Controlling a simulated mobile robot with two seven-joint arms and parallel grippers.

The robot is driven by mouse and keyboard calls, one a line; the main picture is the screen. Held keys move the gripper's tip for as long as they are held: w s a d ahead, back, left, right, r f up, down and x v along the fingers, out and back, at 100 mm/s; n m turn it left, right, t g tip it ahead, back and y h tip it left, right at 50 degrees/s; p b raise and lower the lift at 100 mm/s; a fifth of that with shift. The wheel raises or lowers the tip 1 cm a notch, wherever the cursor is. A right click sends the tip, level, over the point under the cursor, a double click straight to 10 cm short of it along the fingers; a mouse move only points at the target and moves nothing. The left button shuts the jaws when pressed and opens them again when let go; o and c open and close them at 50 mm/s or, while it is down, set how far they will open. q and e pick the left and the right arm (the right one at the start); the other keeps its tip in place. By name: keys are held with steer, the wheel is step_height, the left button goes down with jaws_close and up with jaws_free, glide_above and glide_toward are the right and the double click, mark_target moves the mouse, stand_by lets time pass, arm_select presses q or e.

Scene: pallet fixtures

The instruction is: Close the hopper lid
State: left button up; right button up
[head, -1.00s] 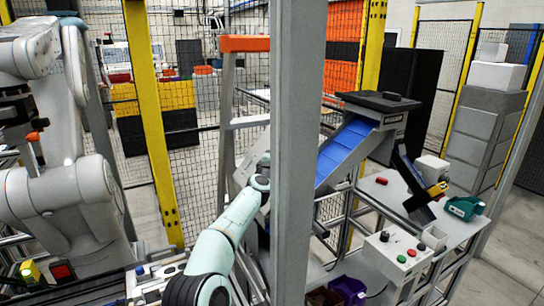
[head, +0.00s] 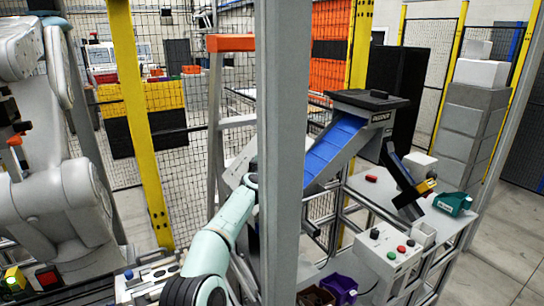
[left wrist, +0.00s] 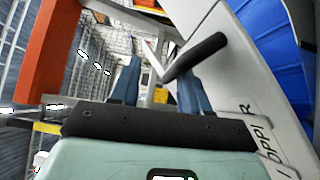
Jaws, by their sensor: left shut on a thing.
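My left arm reaches up from the bottom of the head view, and its wrist end goes behind the grey post, hiding the gripper there. In the left wrist view my left gripper (left wrist: 158,88) has two blue-grey fingers, shut on a black bar handle (left wrist: 198,55). The exact contact is hard to see. The handle stands beside a light grey panel (left wrist: 228,75) with partly visible "HOPPER" lettering. In the head view a light grey sloped panel (head: 238,168) shows left of the post; whether it is the hopper lid I cannot tell. My right gripper is not in view.
The grey post (head: 283,150) stands close in front. A blue chute (head: 335,148) slopes down from a dark-topped feeder (head: 368,100). An orange-topped ladder frame (head: 230,43) stands behind my arm.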

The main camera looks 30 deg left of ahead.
arm_select(q)
steer(key=shift+r, duration=0.2)
steer(key=shift+s+f, duration=0.1)
steer(key=shift+s, duration=0.05)
steer(key=s, duration=0.1)
steer(key=s+b, duration=0.1)
steer(key=s+d+f+b, duration=0.1)
steer(key=shift+s, duration=0.15)
steer(key=b+v, duration=0.3)
steer(key=v, duration=0.5)
steer(key=shift+r, duration=0.35)
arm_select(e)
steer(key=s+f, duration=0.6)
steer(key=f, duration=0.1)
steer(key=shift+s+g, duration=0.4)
arm_select(q)
steer(key=shift+s, duration=0.1)
